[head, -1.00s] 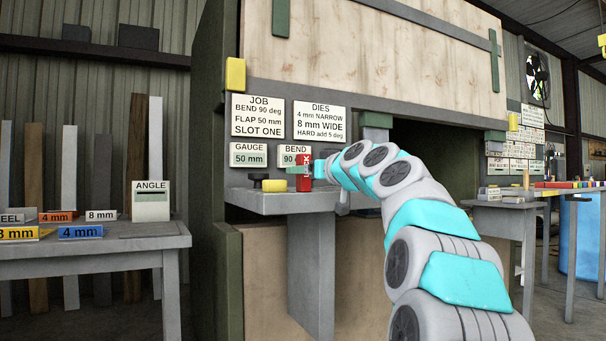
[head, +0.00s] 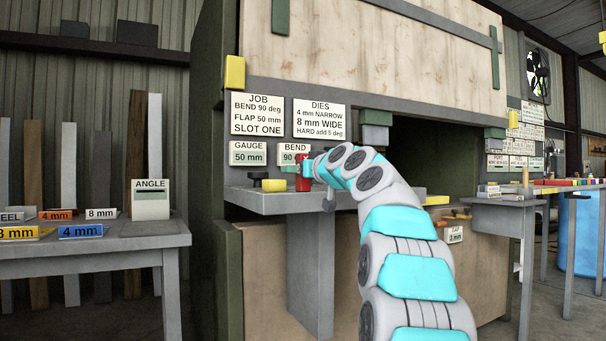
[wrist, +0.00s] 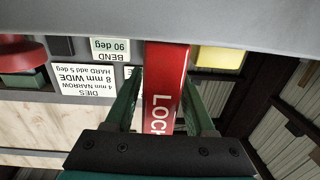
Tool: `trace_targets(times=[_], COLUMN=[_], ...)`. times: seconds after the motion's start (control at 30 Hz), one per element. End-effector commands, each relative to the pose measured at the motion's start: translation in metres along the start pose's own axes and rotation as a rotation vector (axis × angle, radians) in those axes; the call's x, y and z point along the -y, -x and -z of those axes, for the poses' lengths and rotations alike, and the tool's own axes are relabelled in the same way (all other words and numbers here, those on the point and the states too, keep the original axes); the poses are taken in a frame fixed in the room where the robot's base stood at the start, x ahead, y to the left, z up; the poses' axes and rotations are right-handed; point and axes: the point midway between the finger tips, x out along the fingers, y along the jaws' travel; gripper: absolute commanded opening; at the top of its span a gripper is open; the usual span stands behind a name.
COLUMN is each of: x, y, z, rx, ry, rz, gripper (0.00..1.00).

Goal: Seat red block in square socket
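The red block (head: 303,172) stands upright at the grey ledge (head: 262,202) on the front of the machine. In the wrist view the same block (wrist: 166,85) carries white LOCK lettering and runs between my two green fingers up to the grey ledge edge. My gripper (wrist: 164,80) has a fingertip close against each side of the block and looks shut on it. In the head view my gripper (head: 305,171) is small and partly covered by my arm. I cannot make out the square socket; the block's lower end and what lies under it are unclear.
A yellow block (head: 274,185) and a black knob (head: 258,177) sit left of the red block. Signs (head: 258,115) hang behind. A red round knob (wrist: 22,58) shows in the wrist view. A table with labelled pieces (head: 80,232) stands left; another bench (head: 500,200) stands right.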

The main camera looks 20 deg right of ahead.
Motion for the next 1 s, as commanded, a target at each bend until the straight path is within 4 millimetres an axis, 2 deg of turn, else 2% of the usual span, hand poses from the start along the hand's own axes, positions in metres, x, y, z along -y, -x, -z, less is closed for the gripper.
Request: trace_targets(times=[0.07, 0.47, 1.0], x=[0.0, -0.0001, -0.0001], y=[0.0001, 0.0002, 0.0002], z=[0.0001, 0.0001, 0.0022], rx=[0.0, 0.0, -0.001], ry=[0.0, 0.0, 0.0], rz=[0.0, 0.0, 0.0], gripper=[0.44, 0.0, 0.0])
